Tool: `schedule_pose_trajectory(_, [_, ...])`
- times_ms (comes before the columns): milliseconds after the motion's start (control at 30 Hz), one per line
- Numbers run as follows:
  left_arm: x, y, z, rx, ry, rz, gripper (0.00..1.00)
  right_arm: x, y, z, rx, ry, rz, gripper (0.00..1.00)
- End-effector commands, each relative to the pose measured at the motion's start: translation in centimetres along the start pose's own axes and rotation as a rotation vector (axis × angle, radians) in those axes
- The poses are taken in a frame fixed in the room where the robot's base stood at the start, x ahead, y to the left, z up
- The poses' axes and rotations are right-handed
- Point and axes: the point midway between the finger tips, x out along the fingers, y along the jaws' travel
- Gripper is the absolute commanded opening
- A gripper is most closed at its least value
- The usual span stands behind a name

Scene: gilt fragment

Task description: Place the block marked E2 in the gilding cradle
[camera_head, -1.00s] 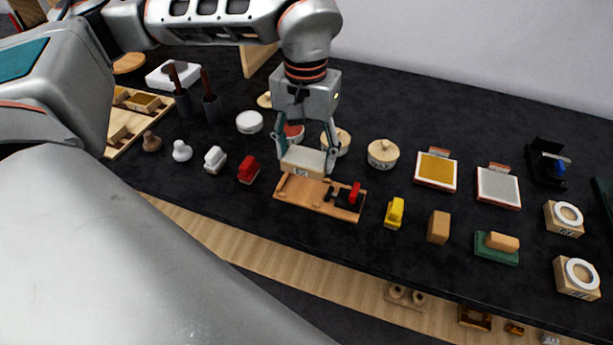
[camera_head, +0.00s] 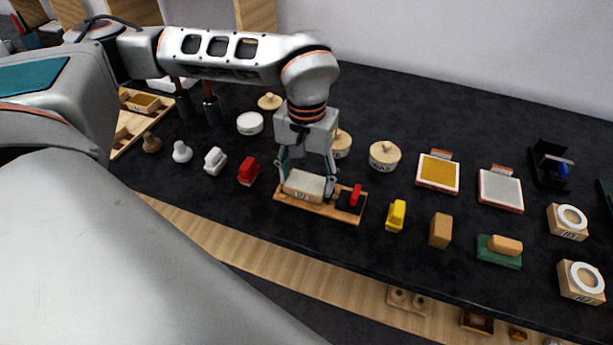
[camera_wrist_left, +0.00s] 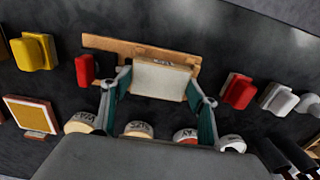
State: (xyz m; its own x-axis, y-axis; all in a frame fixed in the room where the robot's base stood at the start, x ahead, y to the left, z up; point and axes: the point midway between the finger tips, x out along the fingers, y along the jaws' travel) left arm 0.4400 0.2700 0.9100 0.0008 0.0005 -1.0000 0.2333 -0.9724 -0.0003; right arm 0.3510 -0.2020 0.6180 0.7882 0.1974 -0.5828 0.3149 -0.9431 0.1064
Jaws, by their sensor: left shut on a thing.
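A pale block (camera_head: 305,184) with a dark mark on its front sits between the fingers of my left gripper (camera_head: 306,187); the mark is too blurred to read surely now. The gilding cradle (camera_head: 335,213) is a wooden board with a red clamp (camera_head: 355,195) at its right end. The block is low over the cradle's left part, level with it; whether it touches the board I cannot tell. In the left wrist view the pale block (camera_wrist_left: 160,79) lies between both fingers, against the cradle (camera_wrist_left: 110,43). My right gripper is not in view.
A red-handled tool (camera_head: 248,171) stands left of the cradle and a yellow one (camera_head: 396,215) right of it. Round lidded pots (camera_head: 384,156) stand behind. A brown block (camera_head: 440,230) and a green-based pad (camera_head: 498,251) lie further right. Dark table shows between them.

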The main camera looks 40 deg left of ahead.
Motion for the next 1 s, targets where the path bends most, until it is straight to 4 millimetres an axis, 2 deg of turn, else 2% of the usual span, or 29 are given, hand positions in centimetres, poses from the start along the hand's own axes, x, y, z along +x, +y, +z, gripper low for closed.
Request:
schedule_pose_trajectory(33, [0.1,0.0,0.0,0.0,-0.001,0.0,0.64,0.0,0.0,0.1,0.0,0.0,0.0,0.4])
schedule_pose_trajectory(100, [0.1,0.0,0.0,0.0,-0.001,0.0,0.76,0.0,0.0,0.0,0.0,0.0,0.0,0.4])
schedule_pose_trajectory(400, [0.0,0.0,0.0,0.0,0.0,0.0,0.76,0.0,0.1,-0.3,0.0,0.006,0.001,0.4])
schedule_pose_trajectory(533, [-0.7,0.0,-0.1,0.001,0.002,0.001,0.76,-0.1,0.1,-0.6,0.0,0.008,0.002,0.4])
schedule_pose_trajectory(667, [-2.7,0.0,-0.1,-0.001,0.005,0.001,0.76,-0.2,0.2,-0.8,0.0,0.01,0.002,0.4])
schedule_pose_trajectory(1000, [-9.5,0.0,-0.1,0.0,0.005,0.001,0.76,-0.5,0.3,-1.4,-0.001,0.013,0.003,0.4])
